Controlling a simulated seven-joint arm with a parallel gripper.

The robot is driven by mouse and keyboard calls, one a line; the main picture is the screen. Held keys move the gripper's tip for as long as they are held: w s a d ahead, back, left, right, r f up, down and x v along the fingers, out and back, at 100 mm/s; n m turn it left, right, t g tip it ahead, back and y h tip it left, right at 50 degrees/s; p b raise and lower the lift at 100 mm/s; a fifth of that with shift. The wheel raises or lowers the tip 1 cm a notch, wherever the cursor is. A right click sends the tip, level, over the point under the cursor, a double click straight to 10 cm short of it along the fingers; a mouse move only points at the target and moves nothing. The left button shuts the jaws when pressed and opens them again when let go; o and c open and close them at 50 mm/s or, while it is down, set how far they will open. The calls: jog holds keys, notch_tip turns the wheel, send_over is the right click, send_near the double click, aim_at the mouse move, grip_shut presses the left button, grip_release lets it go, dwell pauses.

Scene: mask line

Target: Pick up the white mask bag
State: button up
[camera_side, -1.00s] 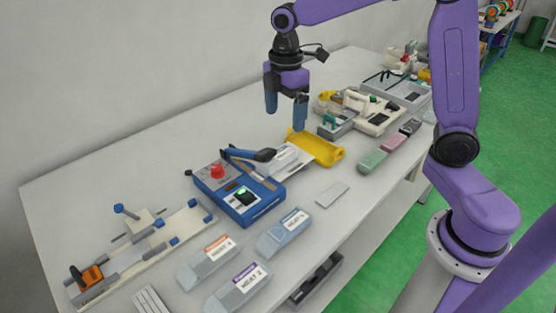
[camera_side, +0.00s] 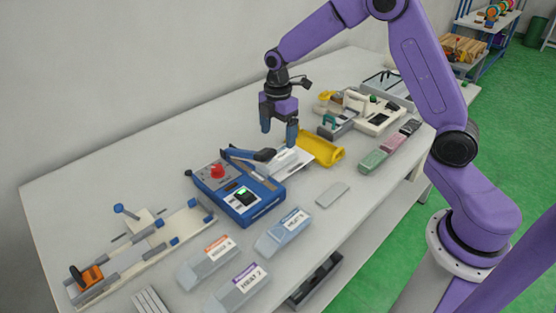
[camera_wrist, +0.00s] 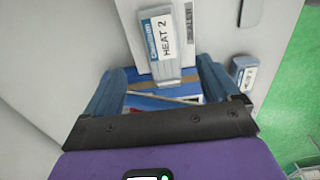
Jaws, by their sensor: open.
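A white packet-like item (camera_side: 291,163), which looks like the white mask bag, lies between the blue device (camera_side: 240,193) and the yellow tray (camera_side: 322,149). My gripper (camera_side: 279,137) is open and points down just above it; a fingertip overlaps its upper edge in the side view, and I cannot tell whether they touch. In the wrist view my gripper (camera_wrist: 162,72) has its fingers spread, with a pale piece labelled HEAT 2 (camera_wrist: 164,55) showing between and beyond them. Blue casing (camera_wrist: 150,101) shows under it. I cannot match that labelled piece surely to the side view.
The blue device's dark handle (camera_side: 252,154) rises close to the fingers. Several labelled grey blocks, one of them blue-labelled (camera_side: 283,232), lie at the table's front. Cream equipment (camera_side: 365,112) stands beyond the yellow tray. Bare table (camera_side: 190,130) lies towards the wall.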

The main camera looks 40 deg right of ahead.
aim_at(280, 151)
jog(key=shift+s+d+f, duration=0.1)
jog(key=shift+d+f, duration=0.05)
jog(key=shift+f, duration=1.65)
jog(key=shift+s+d+f, duration=0.1)
jog(key=shift+d+f, duration=0.05)
jog(key=shift+f, duration=1.65)
jog(key=c, duration=1.1)
